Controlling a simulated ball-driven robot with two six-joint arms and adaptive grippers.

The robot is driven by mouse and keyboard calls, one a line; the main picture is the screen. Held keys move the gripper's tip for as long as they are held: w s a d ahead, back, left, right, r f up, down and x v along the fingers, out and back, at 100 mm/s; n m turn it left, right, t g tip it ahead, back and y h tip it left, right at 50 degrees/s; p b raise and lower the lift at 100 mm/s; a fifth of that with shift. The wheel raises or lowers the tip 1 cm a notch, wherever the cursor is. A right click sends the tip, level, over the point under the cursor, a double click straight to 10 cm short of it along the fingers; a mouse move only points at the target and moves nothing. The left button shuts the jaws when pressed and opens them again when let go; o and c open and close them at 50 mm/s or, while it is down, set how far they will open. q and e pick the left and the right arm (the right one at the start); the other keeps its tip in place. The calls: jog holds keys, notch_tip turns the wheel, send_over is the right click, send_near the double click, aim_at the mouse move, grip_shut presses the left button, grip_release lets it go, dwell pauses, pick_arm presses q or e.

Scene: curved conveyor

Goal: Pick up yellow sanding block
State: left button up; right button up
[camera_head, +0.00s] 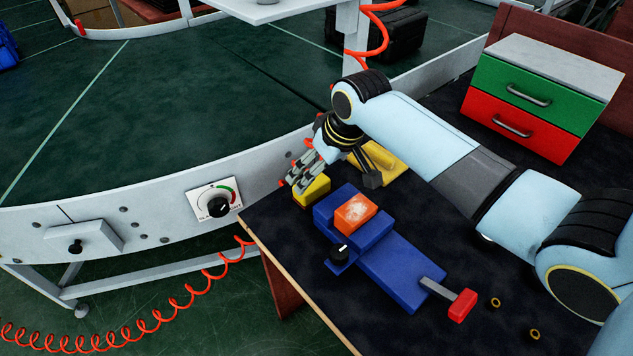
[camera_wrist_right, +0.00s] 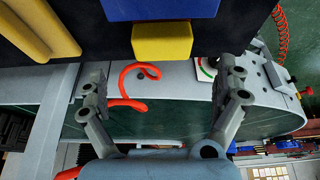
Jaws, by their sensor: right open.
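The yellow sanding block (camera_head: 313,192) sits on the dark table top near its left edge, just left of the blue device. My right gripper (camera_head: 298,180) is over it in the head view, and its fingers cover part of the block. In the right wrist view the yellow block (camera_wrist_right: 162,42) lies ahead of the open right gripper (camera_wrist_right: 166,88), roughly centred between its spread fingertips. The block is not between the finger pads there. My left gripper is out of view.
A blue vise-like device (camera_head: 400,265) with an orange block (camera_head: 355,212) on it is close to the yellow block. Another yellow object (camera_head: 384,163) lies behind the wrist. A green and red drawer box (camera_head: 545,95) stands at the back right. The curved conveyor (camera_head: 170,115) fills the left.

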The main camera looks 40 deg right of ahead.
aim_at(312, 189)
jog(key=shift+x, duration=0.95)
jog(key=b+x, duration=0.1)
jog(key=x, duration=0.4)
jog(key=shift+a+f, duration=0.1)
jog(key=shift+a, duration=0.05)
jog(key=shift+c, duration=0.3)
jog(key=c, duration=1.1)
